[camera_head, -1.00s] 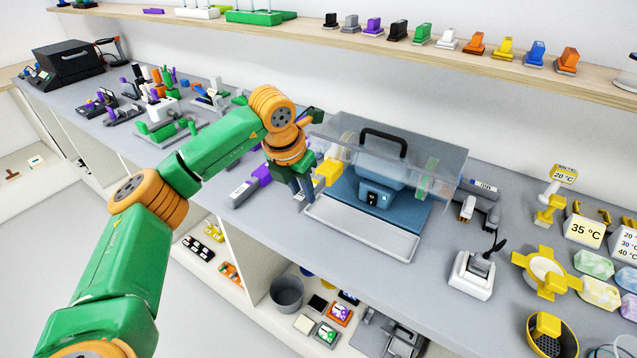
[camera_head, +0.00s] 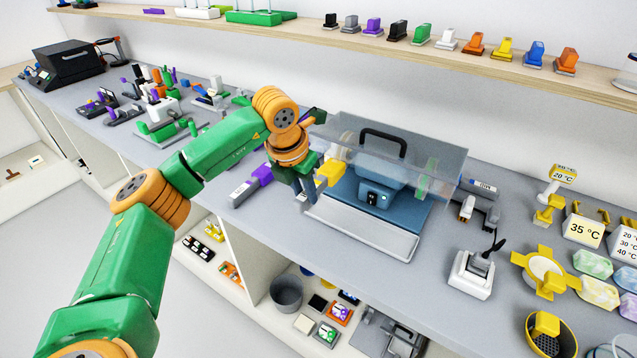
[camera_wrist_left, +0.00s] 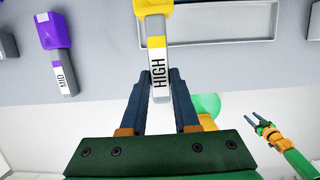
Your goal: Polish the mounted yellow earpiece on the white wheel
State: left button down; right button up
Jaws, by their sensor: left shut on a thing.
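My left gripper (camera_head: 303,193) is shut on the grey and white handle (camera_wrist_left: 153,58) marked HIGH. The yellow earpiece (camera_head: 330,172) sits on the handle's far end; it also shows cut off at the top of the left wrist view (camera_wrist_left: 153,7). The blue polishing machine (camera_head: 377,196) has a clear hood. A pale wheel (camera_head: 340,151) shows through the hood's left end, just behind the earpiece; I cannot tell whether they touch. A green wheel (camera_head: 428,178) is on the right. My right gripper (camera_wrist_left: 253,118) is open and empty in the left wrist view.
A purple-ended handle (camera_head: 249,186) marked MID lies on the bench left of my left gripper. A pale tray (camera_head: 362,228) fronts the machine. A white device (camera_head: 471,274) stands to the right. The bench's front edge is close below my gripper.

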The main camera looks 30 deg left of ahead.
aim_at(293, 201)
pick_arm(q)
jog(key=shift+a, duration=0.5)
dwell(0.3)
jog(key=shift+s+a+f+b, duration=0.1)
jog(key=shift+s+b, duration=0.25)
jog(key=shift+s, duration=0.15)
jog(key=shift+s+a+f+b, duration=0.1)
jog(key=shift+s+b, duration=0.2)
jog(key=shift+s, duration=0.15)
jog(key=shift+s+r, duration=0.2)
jog(key=shift+s, duration=0.3)
jog(key=shift+d, duration=0.15)
jog(key=shift+d, duration=0.6)
